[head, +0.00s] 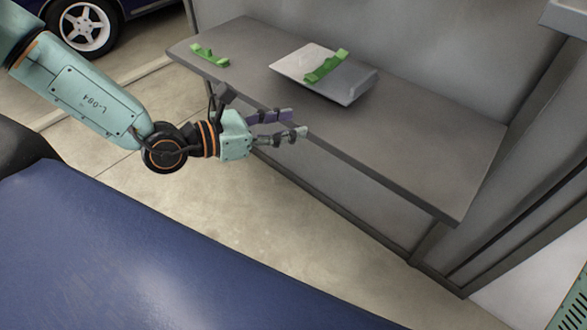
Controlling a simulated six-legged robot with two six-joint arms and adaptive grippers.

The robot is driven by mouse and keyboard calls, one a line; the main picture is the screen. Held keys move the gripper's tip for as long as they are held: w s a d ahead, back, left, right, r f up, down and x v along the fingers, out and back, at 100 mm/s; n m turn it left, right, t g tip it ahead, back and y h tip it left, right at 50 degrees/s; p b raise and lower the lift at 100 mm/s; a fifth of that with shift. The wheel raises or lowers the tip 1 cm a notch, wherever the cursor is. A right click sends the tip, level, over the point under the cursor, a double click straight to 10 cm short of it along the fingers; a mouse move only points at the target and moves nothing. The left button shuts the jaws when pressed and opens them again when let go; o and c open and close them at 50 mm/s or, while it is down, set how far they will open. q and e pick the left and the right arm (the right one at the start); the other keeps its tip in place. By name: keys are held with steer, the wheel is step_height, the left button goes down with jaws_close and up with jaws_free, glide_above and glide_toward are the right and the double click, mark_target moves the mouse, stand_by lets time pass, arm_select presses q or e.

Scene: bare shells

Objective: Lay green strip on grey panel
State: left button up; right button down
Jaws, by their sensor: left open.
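A grey panel (350,89) lies on the dark grey bench (430,150), near the middle of its length. One green strip (327,66) lies across the panel. A second green strip (209,55) lies on the bench at its left end, apart from the panel. My left gripper (296,124) is open and empty, at the bench's front edge, below and to the left of the panel, touching neither strip. My right gripper is not in view.
A large blue surface (150,250) fills the foreground. A wall (370,30) stands behind the bench. A vehicle with a silver wheel (86,27) is at the upper left. The bench's right half is clear.

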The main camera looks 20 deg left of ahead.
arm_select(q)
steer(key=s+d+f+m+g+h+b, duration=0.2)
steer(key=s+d+f+b, duration=0.1)
steer(key=f+b, duration=0.1)
steer(key=shift+f+m+g+b, duration=0.3)
steer(key=shift+f, duration=0.6)
steer(key=shift+d, duration=0.1)
